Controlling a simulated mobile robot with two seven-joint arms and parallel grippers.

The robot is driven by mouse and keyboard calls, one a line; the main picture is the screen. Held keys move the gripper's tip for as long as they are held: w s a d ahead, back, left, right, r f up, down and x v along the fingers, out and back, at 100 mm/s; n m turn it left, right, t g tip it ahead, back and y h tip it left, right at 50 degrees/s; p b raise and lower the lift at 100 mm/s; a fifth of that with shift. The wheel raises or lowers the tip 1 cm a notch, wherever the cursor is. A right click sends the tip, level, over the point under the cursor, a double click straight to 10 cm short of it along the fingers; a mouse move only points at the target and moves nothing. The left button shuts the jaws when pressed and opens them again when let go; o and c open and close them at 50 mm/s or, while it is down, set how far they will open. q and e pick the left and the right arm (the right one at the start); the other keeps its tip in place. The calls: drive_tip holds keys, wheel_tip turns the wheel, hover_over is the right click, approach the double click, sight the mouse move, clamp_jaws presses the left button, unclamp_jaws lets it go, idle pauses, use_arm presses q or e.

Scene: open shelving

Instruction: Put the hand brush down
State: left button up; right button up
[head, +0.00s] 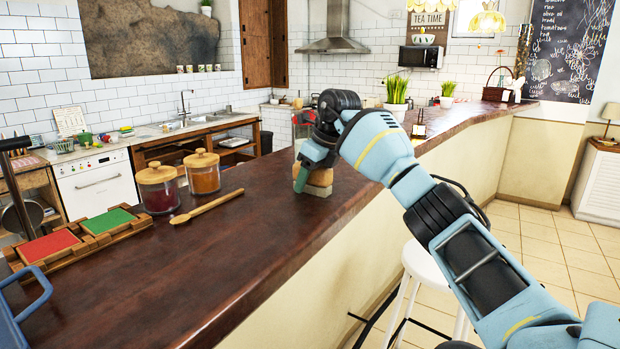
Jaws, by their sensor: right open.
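The hand brush (319,181) seems to be the tan and brown block standing on the dark wooden counter (250,235), near its right edge. My right gripper (303,178) reaches over from the right and is at the brush, with a green-grey finger in front of its left side. The jaws are open. The gripper hides part of the brush, and I cannot tell whether the fingers touch it. My left gripper is not in view.
Two lidded jars (158,190), a wooden spoon (206,207) and a wooden tray with red and green pads (80,238) occupy the counter's left part. A blue-framed object (25,305) is at the left edge. The near counter is clear. A white stool (428,265) stands below.

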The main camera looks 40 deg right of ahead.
drive_tip(key=v, duration=1.2)
drive_tip(key=shift+r, duration=0.15)
